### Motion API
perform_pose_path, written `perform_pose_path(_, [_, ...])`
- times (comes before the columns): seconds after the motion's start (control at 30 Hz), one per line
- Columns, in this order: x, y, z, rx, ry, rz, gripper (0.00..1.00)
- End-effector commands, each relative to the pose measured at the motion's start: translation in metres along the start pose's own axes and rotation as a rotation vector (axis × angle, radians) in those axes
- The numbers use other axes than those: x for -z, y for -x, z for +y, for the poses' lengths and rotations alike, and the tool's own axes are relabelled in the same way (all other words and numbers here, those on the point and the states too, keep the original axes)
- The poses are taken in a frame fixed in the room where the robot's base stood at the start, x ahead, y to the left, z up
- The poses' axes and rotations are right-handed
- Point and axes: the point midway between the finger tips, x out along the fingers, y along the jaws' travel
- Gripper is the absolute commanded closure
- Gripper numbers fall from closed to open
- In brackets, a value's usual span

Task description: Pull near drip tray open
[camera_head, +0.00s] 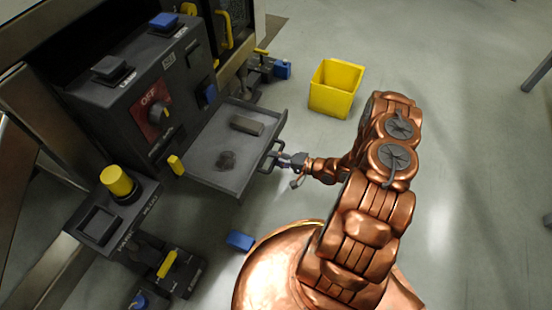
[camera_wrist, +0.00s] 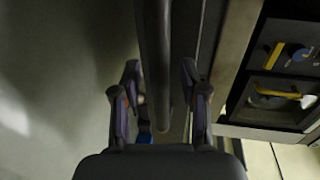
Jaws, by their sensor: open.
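The near drip tray (camera_head: 205,138) is a dark grey shallow drawer standing out from the front of the dark control box in the head view. A small grey block and a dark round patch are in it. Its bar handle (camera_head: 268,156) is on the outer edge, facing my gripper (camera_head: 284,160). In the wrist view the handle bar (camera_wrist: 154,45) runs between the two fingers of my gripper (camera_wrist: 160,75), which are apart on either side of it. Finger contact with the bar cannot be made out.
The control box (camera_head: 125,95) has a red OFF panel with a knob and blue buttons. A yellow bin (camera_head: 336,88) stands on the floor beyond the tray. A blue block (camera_head: 240,240) lies near my base. Open floor lies to the right.

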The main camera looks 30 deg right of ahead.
Motion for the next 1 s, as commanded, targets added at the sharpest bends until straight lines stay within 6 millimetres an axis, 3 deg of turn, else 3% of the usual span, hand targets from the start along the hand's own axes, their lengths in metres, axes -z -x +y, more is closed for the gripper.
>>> perform_pose_path(0.27, [0.001, 0.014, 0.0, 0.0, 0.0, 0.002, 0.57])
perform_pose_path(0.8, [0.001, 0.094, 0.0, 0.001, 0.002, 0.004, 0.57])
perform_pose_path(1.0, [0.001, 0.113, 0.0, 0.001, 0.0, 0.002, 0.57])
